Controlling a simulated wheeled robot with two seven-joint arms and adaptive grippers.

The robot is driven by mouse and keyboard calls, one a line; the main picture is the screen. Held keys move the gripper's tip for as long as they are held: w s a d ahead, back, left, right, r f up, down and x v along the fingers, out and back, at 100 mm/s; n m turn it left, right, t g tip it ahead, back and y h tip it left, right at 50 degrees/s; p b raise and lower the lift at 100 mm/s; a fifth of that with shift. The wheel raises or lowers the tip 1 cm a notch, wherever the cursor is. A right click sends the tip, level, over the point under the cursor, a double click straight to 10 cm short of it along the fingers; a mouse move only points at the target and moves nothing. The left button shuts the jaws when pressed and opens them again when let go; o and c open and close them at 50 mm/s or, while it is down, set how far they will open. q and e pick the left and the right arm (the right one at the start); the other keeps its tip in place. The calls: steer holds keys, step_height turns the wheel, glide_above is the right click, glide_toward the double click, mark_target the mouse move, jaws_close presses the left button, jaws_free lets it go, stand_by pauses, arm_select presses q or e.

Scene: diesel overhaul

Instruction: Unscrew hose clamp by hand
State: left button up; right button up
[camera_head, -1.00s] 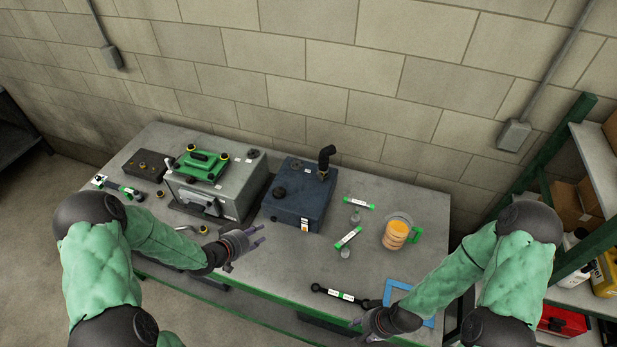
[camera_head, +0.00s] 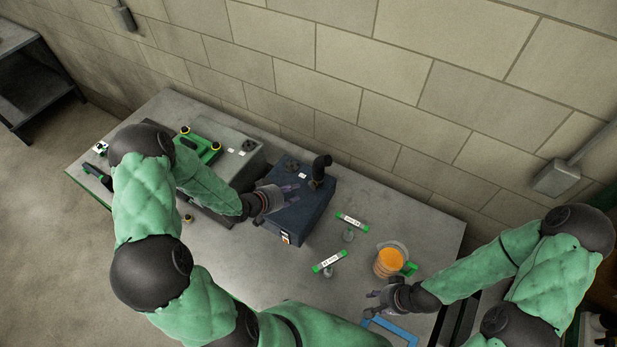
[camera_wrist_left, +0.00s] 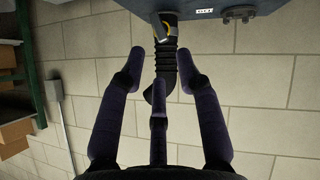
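A black corrugated elbow hose (camera_head: 319,166) stands on the dark blue tank (camera_head: 306,211). In the head view the clamp is too small to make out clearly. My left gripper (camera_head: 292,191) is over the tank, left of the hose. Its three dark fingers (camera_wrist_left: 160,82) are spread and empty, pointing towards the hose and clamp with a gap. My right gripper (camera_head: 372,302) has spread, empty fingers near the blue frame.
A grey box with a green part (camera_head: 201,148) stands left of the tank, partly behind my left arm. Two green-and-white labelled tubes (camera_head: 329,262) and an orange filter in a clear cup (camera_head: 388,262) are to the right. A blue frame (camera_head: 399,330) lies at the front edge.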

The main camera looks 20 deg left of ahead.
mark_target(309, 185)
arm_select(q)
steer(key=shift+w+d, duration=0.1)
steer(key=shift+w, duration=0.15)
steer(key=shift+b+x, duration=1.7)
steer(key=shift+x, duration=1.3)
steer(key=shift+b+x, duration=0.85)
steer(key=shift+x, duration=0.3)
steer(key=shift+w+d+f, duration=0.1)
steer(key=shift+w, duration=0.15)
jaws_close()
